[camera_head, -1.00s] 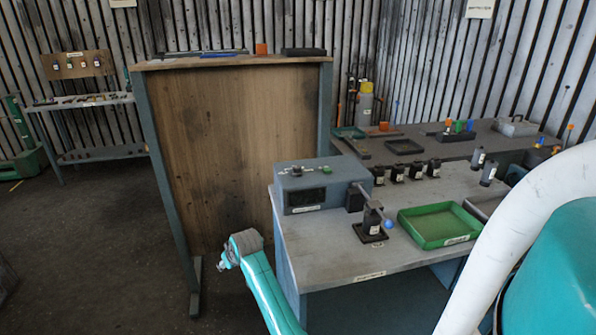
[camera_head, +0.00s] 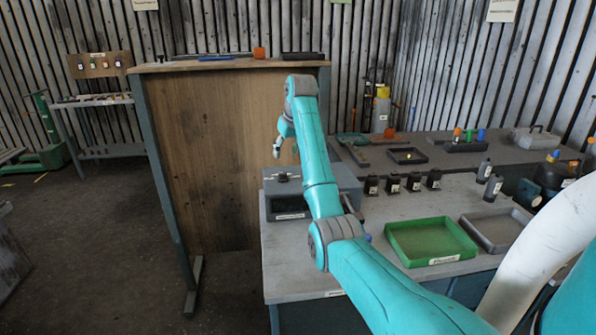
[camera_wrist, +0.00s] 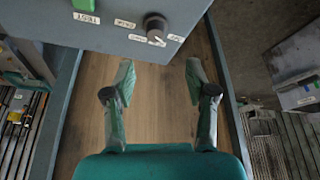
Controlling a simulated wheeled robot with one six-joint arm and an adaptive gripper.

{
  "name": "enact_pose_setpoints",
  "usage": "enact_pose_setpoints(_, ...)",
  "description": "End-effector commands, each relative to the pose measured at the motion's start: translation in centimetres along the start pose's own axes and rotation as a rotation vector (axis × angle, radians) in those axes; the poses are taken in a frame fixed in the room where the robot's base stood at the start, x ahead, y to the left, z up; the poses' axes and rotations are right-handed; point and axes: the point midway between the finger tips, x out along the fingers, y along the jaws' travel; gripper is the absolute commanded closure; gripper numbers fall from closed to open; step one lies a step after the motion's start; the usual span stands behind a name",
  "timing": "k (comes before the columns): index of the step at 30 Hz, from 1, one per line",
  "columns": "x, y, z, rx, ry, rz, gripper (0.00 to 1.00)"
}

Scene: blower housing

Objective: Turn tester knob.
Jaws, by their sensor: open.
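The tester (camera_head: 351,182) is a blue-grey box with a dark front panel on the near table, partly hidden behind my arm. In the wrist view its face (camera_wrist: 60,22) fills the upper left, with small white labels. The dark round knob (camera_wrist: 155,24) with a pale mark is on that face, and a green part sits at the top edge. My gripper (camera_wrist: 160,70) is open and empty. Its two fingers are apart, with the knob beyond their tips and between them in the picture, not touched. In the head view my gripper (camera_head: 277,150) hangs above the tester's left end.
A tall wooden panel (camera_head: 220,180) stands close behind the tester. A green tray (camera_head: 432,240), a grey tray (camera_head: 497,229) and several small black blocks lie to the right on the table. Open floor is at the left.

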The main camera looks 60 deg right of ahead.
Motion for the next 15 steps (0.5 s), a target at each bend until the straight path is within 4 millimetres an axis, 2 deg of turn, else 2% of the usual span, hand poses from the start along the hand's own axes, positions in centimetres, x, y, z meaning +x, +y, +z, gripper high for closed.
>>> enact_pose_setpoints(2,-0.2,0.1,-0.1,0.001,-0.004,-0.001,0.44)
enact_pose_setpoints(5,0.5,0.2,0.0,0.001,-0.007,-0.001,0.44)
enact_pose_setpoints(15,6.2,0.1,0.0,0.000,-0.006,-0.002,0.44)
